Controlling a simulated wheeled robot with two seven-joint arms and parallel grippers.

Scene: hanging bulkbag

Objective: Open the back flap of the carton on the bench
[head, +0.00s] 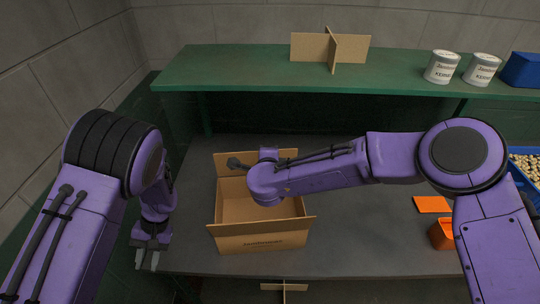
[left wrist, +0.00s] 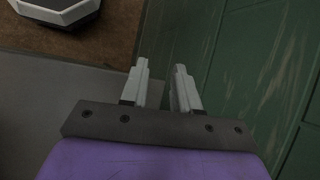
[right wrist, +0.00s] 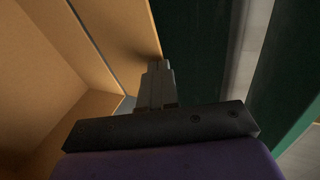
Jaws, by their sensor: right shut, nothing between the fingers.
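The carton (head: 233,205) stands on the grey bench (head: 350,235), its inside visible. Its front panel (head: 262,243) carries print. The back flap (head: 222,168) stands up at the far side, partly hidden by my right arm. My left gripper (head: 148,256) hangs left of the carton, open and empty, and shows in the left wrist view (left wrist: 162,85).
A green shelf (head: 240,75) behind the bench holds a cardboard divider (head: 330,48), two tins (head: 441,67) and a blue bin (head: 522,70). Orange items (head: 432,204) and a blue crate of small parts (head: 526,166) lie at the right.

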